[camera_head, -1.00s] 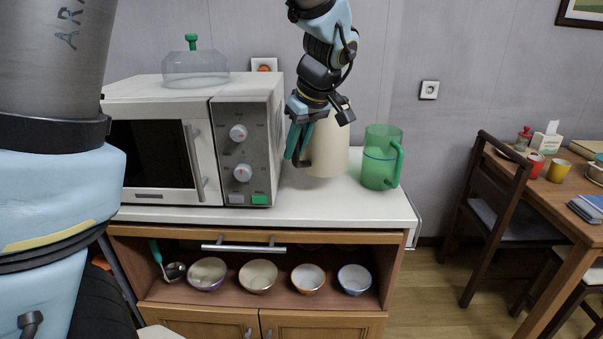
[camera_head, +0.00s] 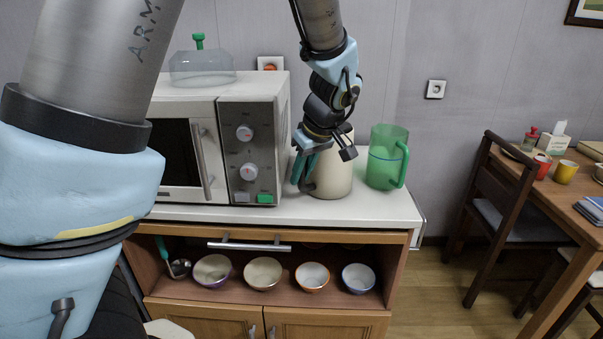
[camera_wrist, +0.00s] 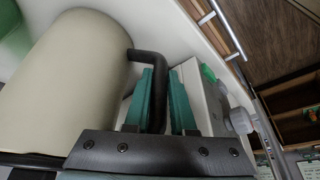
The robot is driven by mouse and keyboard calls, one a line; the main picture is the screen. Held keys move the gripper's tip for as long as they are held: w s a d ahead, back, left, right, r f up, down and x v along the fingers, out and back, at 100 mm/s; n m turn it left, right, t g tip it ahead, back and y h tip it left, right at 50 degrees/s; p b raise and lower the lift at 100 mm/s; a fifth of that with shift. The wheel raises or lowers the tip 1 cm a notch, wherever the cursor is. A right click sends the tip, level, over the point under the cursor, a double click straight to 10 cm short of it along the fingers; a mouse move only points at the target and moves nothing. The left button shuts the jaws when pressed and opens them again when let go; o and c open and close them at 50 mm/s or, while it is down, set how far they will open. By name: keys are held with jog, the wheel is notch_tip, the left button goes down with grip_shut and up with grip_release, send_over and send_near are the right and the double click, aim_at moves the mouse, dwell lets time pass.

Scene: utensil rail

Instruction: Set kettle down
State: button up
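The cream kettle (camera_head: 335,172) is upright at the counter (camera_head: 290,212), between the microwave and the green pitcher. Its base appears at or very near the counter top; I cannot tell for sure whether it touches. My gripper (camera_head: 303,178) is on the kettle's left side. In the wrist view, the teal fingers of my gripper (camera_wrist: 158,105) lie on both sides of the black handle (camera_wrist: 157,72) and appear shut on it. The kettle body (camera_wrist: 65,85) fills the left of that view. My wrist hides part of the kettle's top in the head view.
The microwave (camera_head: 253,150) stands close on the left, with a clear lidded container (camera_head: 202,68) on top. The green pitcher (camera_head: 384,160) stands close on the right. Several bowls (camera_head: 262,274) and a ladle (camera_head: 178,268) are on the shelf below. A chair (camera_head: 497,220) and table are at right.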

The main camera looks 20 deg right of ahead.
jog(key=o, duration=0.4)
jog(key=shift+r, duration=0.25)
jog(key=shift+s+d+r, duration=0.15)
jog(key=shift+s+r, duration=0.05)
jog(key=shift+r, duration=0.15)
jog(key=b+v, duration=0.1)
jog(key=v, duration=1)
